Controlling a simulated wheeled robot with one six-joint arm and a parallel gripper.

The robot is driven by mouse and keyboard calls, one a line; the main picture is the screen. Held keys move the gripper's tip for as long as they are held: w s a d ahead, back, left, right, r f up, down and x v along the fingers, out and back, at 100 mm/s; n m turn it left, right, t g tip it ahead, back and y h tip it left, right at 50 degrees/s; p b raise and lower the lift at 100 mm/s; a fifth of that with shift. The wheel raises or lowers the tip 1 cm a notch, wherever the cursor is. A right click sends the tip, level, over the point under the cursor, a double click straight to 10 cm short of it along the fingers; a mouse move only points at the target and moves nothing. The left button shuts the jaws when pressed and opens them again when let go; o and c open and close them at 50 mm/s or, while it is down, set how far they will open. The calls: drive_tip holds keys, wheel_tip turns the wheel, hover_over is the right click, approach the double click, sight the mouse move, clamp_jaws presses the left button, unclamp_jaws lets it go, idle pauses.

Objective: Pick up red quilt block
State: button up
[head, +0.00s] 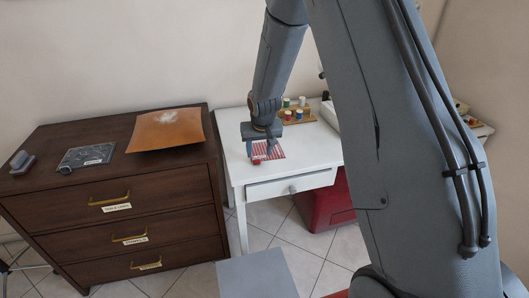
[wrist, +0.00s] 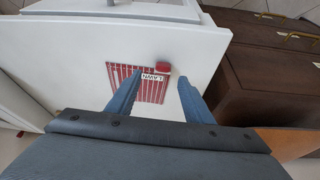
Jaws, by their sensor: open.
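The red quilt block (head: 274,151) is a flat red-and-white striped square on the white table. In the wrist view the quilt block (wrist: 122,72) lies below and between my fingers, partly hidden by the left finger. A white label with dark lettering and a small raised red piece (wrist: 163,67) are at its edge; the piece also shows in the head view (head: 256,161). My gripper (wrist: 156,82) is open and empty, its fingers apart over the block. In the head view my gripper (head: 262,146) points down above the block; whether it touches is unclear.
The white table (head: 310,160) has a wooden tray of thread spools (head: 297,116) at its back. A dark dresser (head: 50,204) stands to the left, with an orange sheet (head: 165,133) and a grey patterned piece (head: 86,157) on top. A red bin (head: 325,204) is under the table.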

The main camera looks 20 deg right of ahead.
sight(257, 159)
drive_tip(key=shift+w+a+f, duration=0.1)
drive_tip(key=shift+w+f, duration=0.05)
drive_tip(key=shift+f, duration=0.55)
drive_tip(key=shift+p+x, duration=0.65)
drive_tip(key=shift+x, duration=1.3)
drive_tip(key=shift+a, duration=0.15)
drive_tip(key=c, duration=1.1)
